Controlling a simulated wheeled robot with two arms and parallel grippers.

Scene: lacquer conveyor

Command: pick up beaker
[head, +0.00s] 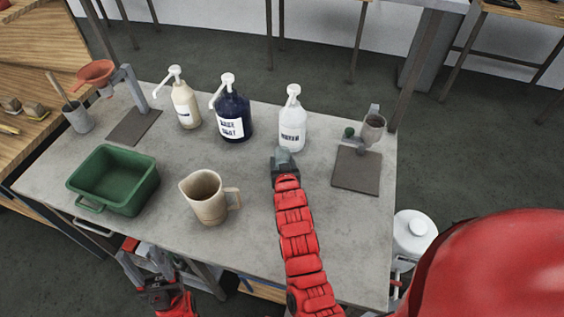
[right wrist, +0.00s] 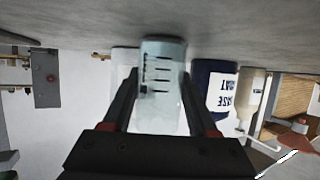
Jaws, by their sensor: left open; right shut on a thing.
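A small clear beaker (right wrist: 162,75) with dark graduation marks stands between the fingers of my right gripper (right wrist: 160,105), which is shut on it. In the head view the beaker (head: 284,156) shows as a grey-blue shape just beyond my right gripper (head: 285,166), in front of the white pump bottle. The beaker is close to the tabletop; I cannot tell if it touches. My left gripper (head: 145,262) is open and low, beside the table's front edge, below the green bin.
The grey table (head: 255,240) holds a green bin (head: 115,180), a tan pitcher (head: 205,198), a cream bottle (head: 185,105), a dark blue bottle (head: 231,113) and a white bottle (head: 292,125). A stand with a dark plate (head: 357,170) is at right. The table's right front is clear.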

